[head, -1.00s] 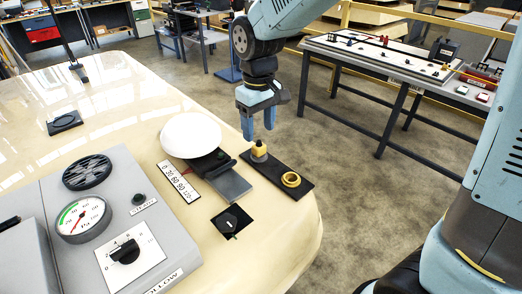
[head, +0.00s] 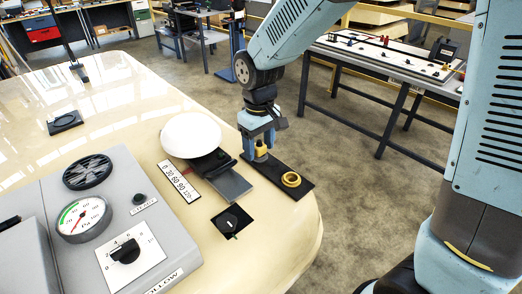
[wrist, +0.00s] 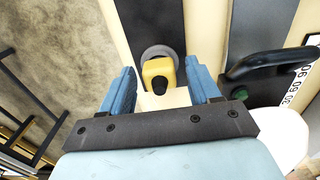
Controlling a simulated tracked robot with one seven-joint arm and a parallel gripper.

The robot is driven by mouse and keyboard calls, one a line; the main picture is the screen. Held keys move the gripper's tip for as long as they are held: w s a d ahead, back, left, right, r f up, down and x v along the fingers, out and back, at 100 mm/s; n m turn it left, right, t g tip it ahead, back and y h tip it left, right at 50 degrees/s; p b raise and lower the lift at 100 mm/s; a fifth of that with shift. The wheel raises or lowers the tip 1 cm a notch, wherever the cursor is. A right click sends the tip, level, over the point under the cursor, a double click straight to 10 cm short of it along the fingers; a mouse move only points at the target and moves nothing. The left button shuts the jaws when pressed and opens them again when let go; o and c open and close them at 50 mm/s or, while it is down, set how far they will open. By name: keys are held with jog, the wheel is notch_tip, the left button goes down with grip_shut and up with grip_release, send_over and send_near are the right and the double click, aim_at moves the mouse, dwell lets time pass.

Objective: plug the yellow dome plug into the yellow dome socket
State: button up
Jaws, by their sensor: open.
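The yellow dome plug (head: 261,148) stands upright on a grey round base at the far end of a black strip (head: 277,172). The yellow dome socket (head: 291,179) is a yellow ring at the near end of the same strip. My gripper (head: 258,148) is open and low over the plug, with its fingers on either side of it. In the wrist view my gripper (wrist: 162,90) has the plug roughly between and just beyond its fingertips; contact is not seen.
Left of the strip are a grey slider plate (head: 229,185) with a black handle (wrist: 270,65), a scale card (head: 179,182) and a white dome (head: 190,135). The table's rounded edge is close on the right.

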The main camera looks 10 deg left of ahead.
aim_at(259, 145)
dwell(0.9)
grip_shut()
dwell(0.4)
jog(key=shift+r, duration=0.1)
jog(key=shift+r, duration=2.9)
